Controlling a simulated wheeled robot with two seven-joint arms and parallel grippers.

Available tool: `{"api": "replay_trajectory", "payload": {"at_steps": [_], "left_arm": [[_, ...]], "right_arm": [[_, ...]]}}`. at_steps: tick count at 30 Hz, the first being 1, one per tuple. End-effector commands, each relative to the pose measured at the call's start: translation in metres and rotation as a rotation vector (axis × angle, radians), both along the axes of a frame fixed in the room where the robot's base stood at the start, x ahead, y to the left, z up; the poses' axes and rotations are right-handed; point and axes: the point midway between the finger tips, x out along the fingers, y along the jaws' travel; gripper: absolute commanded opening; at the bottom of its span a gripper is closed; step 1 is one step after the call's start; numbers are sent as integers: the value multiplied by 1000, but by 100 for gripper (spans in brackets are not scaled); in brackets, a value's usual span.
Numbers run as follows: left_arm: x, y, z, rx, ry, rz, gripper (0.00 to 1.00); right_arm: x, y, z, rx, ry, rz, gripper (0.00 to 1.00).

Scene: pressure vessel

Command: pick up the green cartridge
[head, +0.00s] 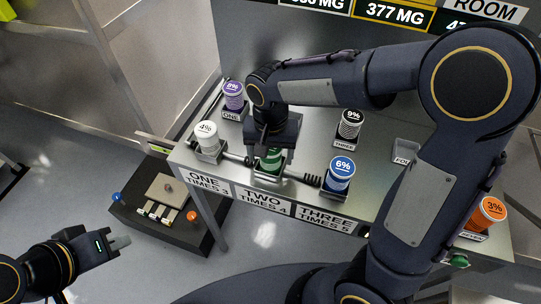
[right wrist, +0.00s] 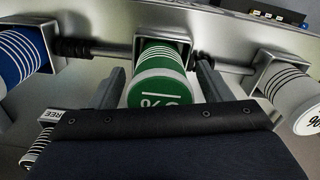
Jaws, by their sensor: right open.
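The green cartridge (head: 271,158) stands in the holder above the "TWO TIMES 4" label, partly hidden by my right gripper (head: 270,147) directly over it. In the right wrist view the green cartridge (right wrist: 161,72) sits upright in its metal holder, its top marked with a white % sign. The open fingers of my right gripper (right wrist: 161,84) are on either side of it, with gaps visible. My left gripper (head: 118,243) is at the lower left, away from the table; whether its jaws are open is unclear.
In the front row, a white 4% cartridge (head: 207,135) is left of the green one and a blue 6% cartridge (head: 341,172) right. Behind are purple 8% (head: 234,95) and black 9% (head: 350,123) cartridges. An orange 3% cartridge (head: 488,213) is far right. Holder FOUR (head: 405,151) is empty.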

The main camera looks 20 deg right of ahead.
Motion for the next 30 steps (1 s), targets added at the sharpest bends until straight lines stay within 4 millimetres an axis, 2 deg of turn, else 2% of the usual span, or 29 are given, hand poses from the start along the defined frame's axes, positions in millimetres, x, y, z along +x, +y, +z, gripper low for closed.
{"api": "replay_trajectory", "payload": {"at_steps": [5, 6, 18, 26, 30], "left_arm": [[0, 0, 0, 0, 0, 0, 0], [0, 0, 0, 0, 0, 0, 0], [0, 0, 0, 0, 0, 0, 0], [0, 0, 0, 0, 0, 0, 0], [0, 0, 0, 0, 0, 0, 0]], "right_arm": [[0, 0, 0, 1, -1, -1, 72], [0, 0, 0, 1, 0, -1, 69], [0, 0, 0, 1, -1, -1, 17], [1, 0, 1, 1, -3, -1, 15], [1, 0, 8, 3, -6, -1, 15]]}}
